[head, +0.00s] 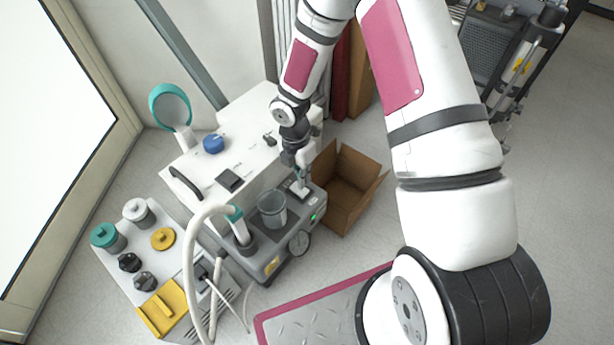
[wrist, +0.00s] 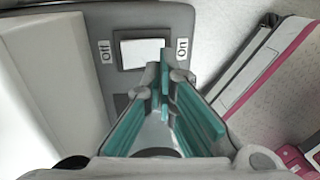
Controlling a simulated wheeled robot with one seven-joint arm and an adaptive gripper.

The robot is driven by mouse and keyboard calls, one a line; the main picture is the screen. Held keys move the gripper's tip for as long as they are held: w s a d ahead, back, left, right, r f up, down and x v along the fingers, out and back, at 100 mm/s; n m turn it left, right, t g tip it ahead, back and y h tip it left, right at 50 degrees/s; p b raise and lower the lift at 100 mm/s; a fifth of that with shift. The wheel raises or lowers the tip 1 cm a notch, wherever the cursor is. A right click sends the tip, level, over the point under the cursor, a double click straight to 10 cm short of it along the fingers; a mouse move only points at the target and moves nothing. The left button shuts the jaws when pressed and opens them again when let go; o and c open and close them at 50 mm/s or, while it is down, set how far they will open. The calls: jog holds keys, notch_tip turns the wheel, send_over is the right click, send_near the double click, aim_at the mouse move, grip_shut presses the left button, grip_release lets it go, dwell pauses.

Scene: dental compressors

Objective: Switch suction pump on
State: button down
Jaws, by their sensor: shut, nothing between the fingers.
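The suction pump (head: 262,262) is a grey unit with a clear jar, a hose, a gauge and a small green light at its front right. Its white rocker switch (head: 299,190) is on the top at the right. In the wrist view the white rocker (wrist: 138,53) lies between an "Off" label (wrist: 105,50) on the left and an "On" label (wrist: 182,49) on the right. My gripper (wrist: 165,62) is shut and empty, with its teal fingertips over the rocker's On side, hiding part of it. I cannot tell whether they touch. It also shows in the head view (head: 302,178).
A white machine (head: 240,150) with a blue knob stands directly behind the pump. An open cardboard box (head: 350,190) is close on the right. A grey unit with coloured caps (head: 135,260) stands at the left. A red-edged metal plate (head: 318,315) lies in front.

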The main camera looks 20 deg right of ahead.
notch_tip(320, 180, up, 10)
jog(key=s+p, duration=0.1)
jog(key=p, duration=0.2)
jog(key=shift+d+r, duration=0.2)
jog(key=shift+d, duration=0.1)
jog(key=shift+r, duration=0.1)
notch_tip(320, 180, up, 12)
jog(key=m+h, duration=0.2)
jog(key=m, duration=0.3)
send_over(306, 194)
jog(key=s+d, duration=0.3)
jog(key=d, duration=0.1)
jog(key=s+d+r+m, duration=0.1)
jog(key=s+r+m, duration=0.6)
jog(key=r, duration=0.4)
jog(key=s+a+r+m+t+y, duration=0.15)
jog(key=s+r+m, duration=0.35)
jog(key=s, duration=0.5)
jog(key=s+a+r+m+y, duration=0.15)
jog(key=s+r+m, duration=0.25)
jog(key=s+m, duration=0.5)
notch_tip(306, 194, up, 24)
jog(key=s+n+t+p, duration=0.1)
jog(key=t+p, duration=0.3)
jog(key=p, duration=1.9)
jog(key=shift+s+a+n, duration=0.25)
jog(key=shift+s+n, duration=0.15)
jog(key=shift+n, duration=0.1)
jog(key=shift+a, duration=0.1)
